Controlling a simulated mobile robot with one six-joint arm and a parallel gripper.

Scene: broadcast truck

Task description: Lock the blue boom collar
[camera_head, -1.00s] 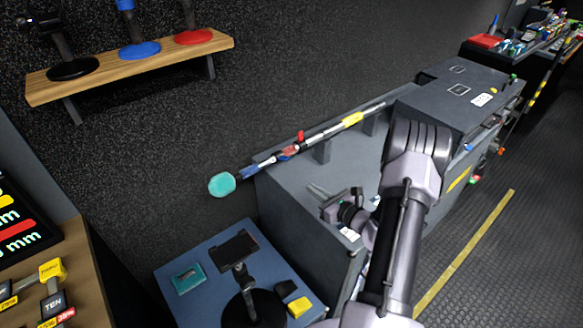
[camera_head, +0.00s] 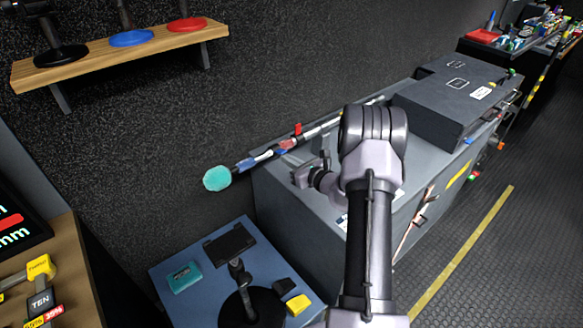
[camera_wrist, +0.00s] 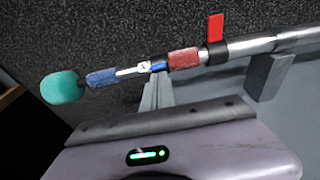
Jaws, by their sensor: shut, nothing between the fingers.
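The boom pole (camera_head: 318,131) lies along the back of the grey counter, with a teal windscreen (camera_head: 217,178) at its left end. A blue sleeve (camera_head: 246,163) sits near that end; it also shows in the wrist view (camera_wrist: 101,78). Right of it in the wrist view are a white tag (camera_wrist: 144,67) and a small blue piece (camera_wrist: 158,67), flat along the pole; I cannot tell if this is the collar's lever. My gripper (camera_wrist: 156,80) is shut and empty, its tips just below the small blue piece. I cannot tell whether they touch.
A red sleeve (camera_wrist: 184,59) and an upright red lever (camera_wrist: 215,27) are close on the right. A grey support (camera_wrist: 268,76) holds the pole. The wall is close behind. A stand (camera_head: 240,280) is on the blue low table (camera_head: 205,291).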

